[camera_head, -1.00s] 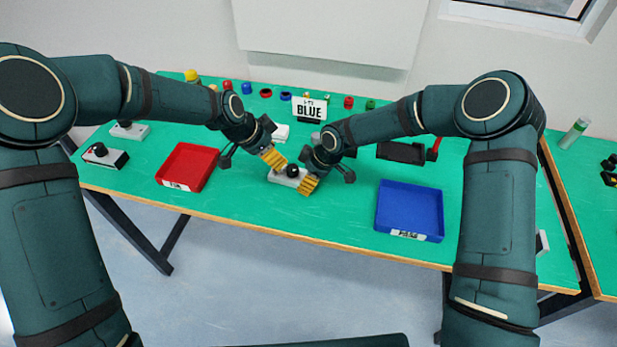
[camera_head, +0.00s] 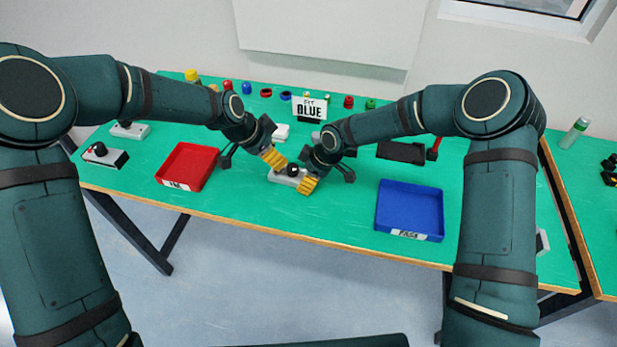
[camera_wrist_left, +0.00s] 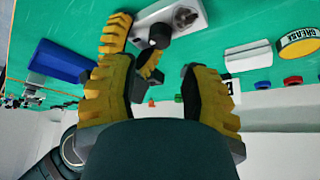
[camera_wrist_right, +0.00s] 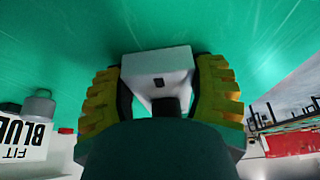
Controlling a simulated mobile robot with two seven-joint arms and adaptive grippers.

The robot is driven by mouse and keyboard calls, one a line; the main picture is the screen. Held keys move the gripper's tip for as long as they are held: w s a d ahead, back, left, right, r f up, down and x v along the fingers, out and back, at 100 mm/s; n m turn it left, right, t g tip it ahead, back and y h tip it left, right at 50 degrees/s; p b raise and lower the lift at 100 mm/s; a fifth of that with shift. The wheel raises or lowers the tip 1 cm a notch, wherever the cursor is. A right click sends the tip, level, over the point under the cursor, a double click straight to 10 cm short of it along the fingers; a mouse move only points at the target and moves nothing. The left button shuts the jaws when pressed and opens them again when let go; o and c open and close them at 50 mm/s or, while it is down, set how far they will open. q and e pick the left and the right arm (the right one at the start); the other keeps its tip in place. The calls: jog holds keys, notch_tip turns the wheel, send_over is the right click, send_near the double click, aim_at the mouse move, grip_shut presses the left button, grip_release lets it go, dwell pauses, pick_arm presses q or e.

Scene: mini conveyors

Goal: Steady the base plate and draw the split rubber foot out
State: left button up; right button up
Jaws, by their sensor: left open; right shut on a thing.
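The white base plate (camera_head: 274,178) lies on the green table between my two grippers. A black round part (camera_head: 293,170) sits on it; it also shows in the left wrist view (camera_wrist_left: 158,36), beside a grey fitting (camera_wrist_left: 185,18). I cannot tell for certain which part is the split rubber foot. My right gripper (camera_head: 307,185) is shut on the plate's near right end; the right wrist view shows the plate (camera_wrist_right: 150,62) between its yellow fingers. My left gripper (camera_head: 273,157) is open and empty, just above and behind the plate, apart from it.
A red tray (camera_head: 208,164) stands left and a blue tray (camera_head: 378,207) right. A sign reading "FIT BLUE" (camera_head: 310,108) stands behind, with several small coloured parts along the back edge. Two small devices (camera_head: 105,156) (camera_head: 130,130) lie far left. The table is clear in front.

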dwell(0.4)
pick_arm(q)
jog(key=o, duration=0.4)
pick_arm(e)
jog(key=shift+s, duration=0.1)
jog(key=shift+f, duration=0.1)
pick_arm(q)
jog(key=n+g+y, duration=0.2)
jog(key=n+g, duration=0.3)
jog(key=n, duration=1.8)
send_near(292, 167)
jog(key=x, duration=1)
jog(key=shift+d+f, duration=0.1)
